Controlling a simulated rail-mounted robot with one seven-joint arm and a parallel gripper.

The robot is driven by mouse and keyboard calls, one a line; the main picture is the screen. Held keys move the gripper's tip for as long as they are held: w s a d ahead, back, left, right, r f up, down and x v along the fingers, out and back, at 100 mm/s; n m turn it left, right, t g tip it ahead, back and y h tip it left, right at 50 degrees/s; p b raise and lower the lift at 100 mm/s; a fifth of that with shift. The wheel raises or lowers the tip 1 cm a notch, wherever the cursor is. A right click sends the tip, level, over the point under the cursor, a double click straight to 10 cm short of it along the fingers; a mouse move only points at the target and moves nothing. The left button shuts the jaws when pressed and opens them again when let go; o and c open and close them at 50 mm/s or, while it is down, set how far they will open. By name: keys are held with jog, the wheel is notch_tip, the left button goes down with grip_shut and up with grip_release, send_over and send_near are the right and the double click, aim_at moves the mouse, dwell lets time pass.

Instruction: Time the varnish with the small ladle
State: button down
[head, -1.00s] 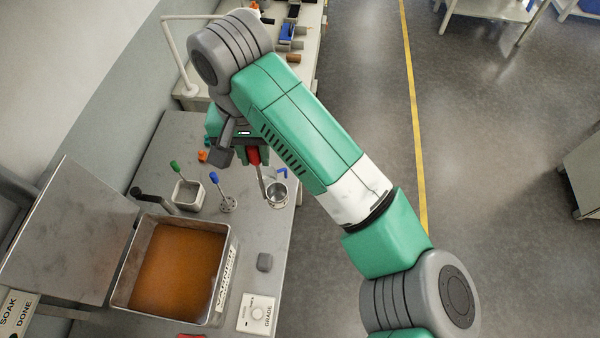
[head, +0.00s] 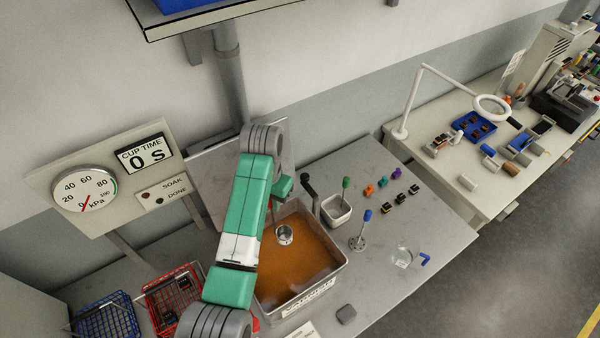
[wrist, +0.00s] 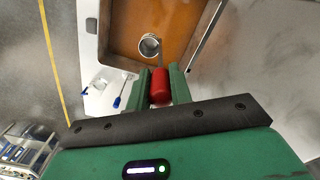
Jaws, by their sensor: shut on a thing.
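My gripper (wrist: 160,88) is shut on the red handle (wrist: 160,85) of the small ladle. The ladle's round metal cup (head: 284,235) shows over the orange-brown varnish, inside the tank's outline; it also shows in the wrist view (wrist: 149,46). I cannot tell whether the cup hangs above the varnish or touches it. The varnish (head: 310,262) fills a metal tank (head: 338,277) with a label on its front. The cup timer (head: 145,155) reads 0 s. My arm hides part of the tank's left side in the head view.
A square pot (head: 336,211) with a green-topped tool, a blue-handled tool (head: 362,230) in a stand and a clear beaker (head: 403,257) stand right of the tank. Red (head: 173,295) and blue (head: 106,318) wire baskets are at left. A pressure gauge (head: 85,190) reads near 0. Small connectors lie behind.

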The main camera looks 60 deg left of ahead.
notch_tip(320, 180, down, 22)
jog(key=b, duration=1.1)
jog(key=shift+s+d+f+b, duration=0.15)
jog(key=shift+s+b, duration=0.25)
dwell(0.7)
notch_tip(320, 180, up, 13)
jog(key=p, duration=1.1)
jog(key=shift+p, duration=0.4)
jog(key=shift+s+d, duration=0.1)
dwell(2.7)
